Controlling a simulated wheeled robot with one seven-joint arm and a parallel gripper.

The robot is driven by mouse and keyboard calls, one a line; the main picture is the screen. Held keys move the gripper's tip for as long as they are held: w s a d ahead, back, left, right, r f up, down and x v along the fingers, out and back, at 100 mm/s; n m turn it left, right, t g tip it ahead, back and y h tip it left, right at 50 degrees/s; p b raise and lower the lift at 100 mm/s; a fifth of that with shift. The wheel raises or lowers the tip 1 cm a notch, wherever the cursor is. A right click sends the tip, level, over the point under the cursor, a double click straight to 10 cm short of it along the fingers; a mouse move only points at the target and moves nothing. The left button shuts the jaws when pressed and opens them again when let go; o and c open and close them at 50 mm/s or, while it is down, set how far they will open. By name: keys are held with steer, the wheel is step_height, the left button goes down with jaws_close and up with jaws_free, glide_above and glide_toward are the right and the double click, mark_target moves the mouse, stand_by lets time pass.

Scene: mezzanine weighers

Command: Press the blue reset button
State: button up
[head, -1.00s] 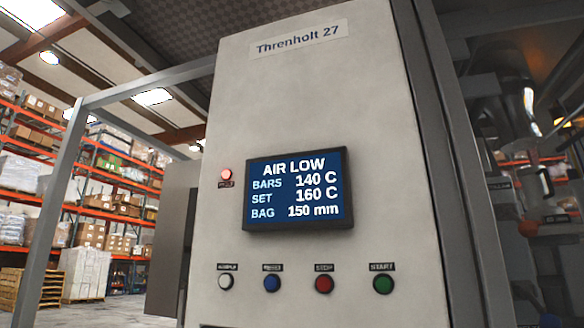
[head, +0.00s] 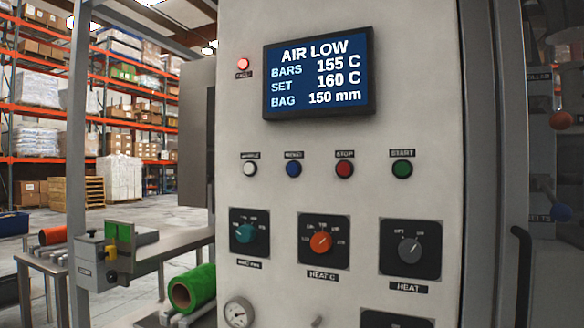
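The blue reset button (head: 293,169) sits on the front of a light grey control cabinet (head: 230,120), second from the left in a row below the screen. Its small label above is blurred. A white button (head: 249,169) is to its left, a red STOP button (head: 344,169) and a green START button (head: 402,168) to its right. A red lamp (head: 243,64) at the upper left looks lit. My gripper is not in view.
Below the buttons are a teal knob (head: 245,233), an orange HEAT C knob (head: 321,242), a grey HEAT knob (head: 409,250) and a gauge (head: 238,313). A bench with a green roll (head: 192,288) stands left of the cabinet. A grey post (head: 77,130) rises further left.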

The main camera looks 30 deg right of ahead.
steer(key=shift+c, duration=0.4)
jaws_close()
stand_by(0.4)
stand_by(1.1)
